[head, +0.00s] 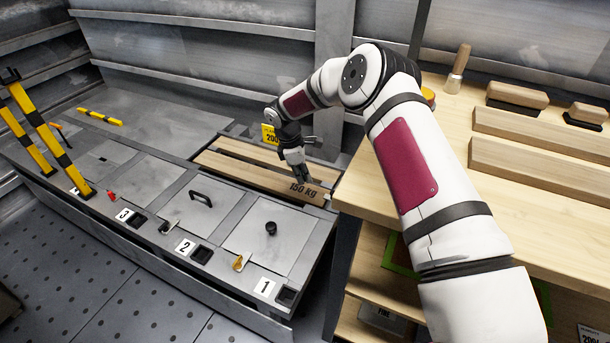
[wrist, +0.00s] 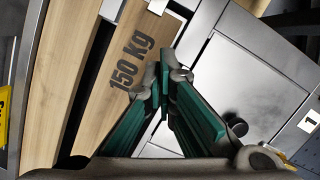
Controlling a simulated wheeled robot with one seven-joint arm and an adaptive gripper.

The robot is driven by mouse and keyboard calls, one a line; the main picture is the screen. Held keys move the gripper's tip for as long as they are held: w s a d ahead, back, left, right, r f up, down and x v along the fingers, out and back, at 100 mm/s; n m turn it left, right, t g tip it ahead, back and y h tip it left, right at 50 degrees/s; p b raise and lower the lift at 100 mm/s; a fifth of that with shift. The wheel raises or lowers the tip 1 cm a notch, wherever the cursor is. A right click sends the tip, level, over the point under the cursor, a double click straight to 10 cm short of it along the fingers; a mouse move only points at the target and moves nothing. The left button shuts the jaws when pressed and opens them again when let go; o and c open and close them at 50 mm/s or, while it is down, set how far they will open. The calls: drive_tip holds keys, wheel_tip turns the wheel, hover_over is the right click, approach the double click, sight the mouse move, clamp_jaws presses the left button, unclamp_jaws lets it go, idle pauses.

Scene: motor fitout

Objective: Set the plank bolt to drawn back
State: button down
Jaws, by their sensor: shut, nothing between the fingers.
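Two wooden planks (head: 240,172) lie side by side in a recess of the grey bench top, with a gap between them. The nearer plank is marked "150 Kg" and also shows in the wrist view (wrist: 98,95). My gripper (head: 304,180) points down over the right end of this plank, near the lettering. In the wrist view its green-padded fingers (wrist: 165,72) meet at the tips, empty, beside the "150 Kg" mark. I cannot clearly make out the plank bolt or its position; the fingers and arm hide part of the plank's end.
Grey hatch 1 (head: 260,245) with a black knob (head: 271,228) and orange latch (head: 239,262) adjoins the planks. Hatch 2 (head: 190,222) has a black handle. A wooden workbench (head: 445,115) with blocks and brushes stands close on the right. A yellow tag (head: 270,135) is behind.

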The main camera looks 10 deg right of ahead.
sight(324, 197)
drive_tip(key=b+x, duration=0.1)
drive_tip(key=x, duration=0.6)
drive_tip(key=shift+s+d+r+b, duration=0.1)
drive_tip(key=shift+b, duration=0.3)
drive_tip(key=shift+s+d+r, duration=0.1)
drive_tip(key=shift+d, duration=0.5)
drive_tip(key=shift+s+d+r, duration=0.1)
drive_tip(key=shift+d+r, duration=0.05)
drive_tip(key=shift+d, duration=0.45)
drive_tip(key=shift+d+b, duration=0.4)
drive_tip(key=shift+d, duration=0.15)
drive_tip(key=shift+s+d, duration=0.1)
drive_tip(key=s+d, duration=0.1)
drive_tip(key=s+d+p, duration=0.1)
drive_tip(key=shift+d, duration=0.3)
